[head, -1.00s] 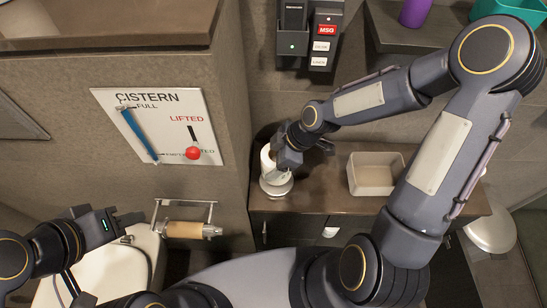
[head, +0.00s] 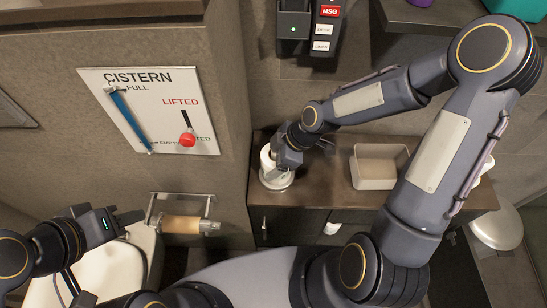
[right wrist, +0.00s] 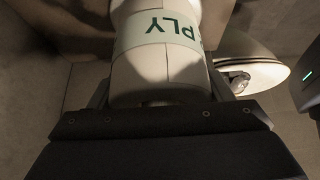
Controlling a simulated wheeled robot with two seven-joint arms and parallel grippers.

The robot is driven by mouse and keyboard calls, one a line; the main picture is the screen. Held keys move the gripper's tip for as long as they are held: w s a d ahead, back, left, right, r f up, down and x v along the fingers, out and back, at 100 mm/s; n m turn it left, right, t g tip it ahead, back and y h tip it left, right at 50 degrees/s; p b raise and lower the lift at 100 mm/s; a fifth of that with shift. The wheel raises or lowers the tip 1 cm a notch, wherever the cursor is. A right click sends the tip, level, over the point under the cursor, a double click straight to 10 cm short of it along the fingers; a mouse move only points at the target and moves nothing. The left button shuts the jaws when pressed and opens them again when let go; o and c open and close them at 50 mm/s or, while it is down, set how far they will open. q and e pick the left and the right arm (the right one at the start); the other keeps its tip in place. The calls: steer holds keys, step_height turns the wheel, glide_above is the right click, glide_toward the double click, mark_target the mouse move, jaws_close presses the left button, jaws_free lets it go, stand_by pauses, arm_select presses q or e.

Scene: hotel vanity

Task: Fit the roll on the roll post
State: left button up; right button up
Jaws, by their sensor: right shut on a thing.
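A white roll (head: 267,161) stands about upright above the brown counter, in the grasp of my right gripper (head: 285,157). In the right wrist view the roll (right wrist: 158,70) has a pale band with green letters "PLY", and my right gripper (right wrist: 160,105) is shut on it. A pale round base (head: 275,182) shows just below the roll; I cannot tell whether the two touch. No bare post shows there. A metal wall holder (head: 206,198) carries a brown tube (head: 181,224) at the lower left. My left gripper (head: 130,222) is open and empty, left of this holder.
A beige open bin (head: 378,167) stands on the counter (head: 320,205), right of the roll. A cistern panel (head: 150,110) with a blue bar and red knob is on the left wall. Dark dispensers (head: 308,25) hang above the counter.

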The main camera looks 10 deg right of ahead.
steer(key=o, duration=1.1)
steer(key=p+v, duration=0.2)
steer(key=v, duration=0.6)
steer(key=shift+r, duration=0.25)
steer(key=s+d+r+m+t+p, duration=0.1)
steer(key=s+d+r+m+p, duration=0.1)
steer(key=s+r+m, duration=0.3)
steer(key=s+d+r+m+t+h+p, duration=0.1)
steer(key=s+r+m+p, duration=0.3)
steer(key=r, duration=0.5)
steer(key=s+d+r+m+t+h+p, duration=0.1)
steer(key=s+d+r+m+t+p, duration=0.1)
steer(key=s+r+m, duration=0.4)
steer(key=shift+s+d+r+m+p, duration=0.2)
steer(key=shift+d+r+m+p, duration=0.35)
steer(key=shift+m, duration=0.25)
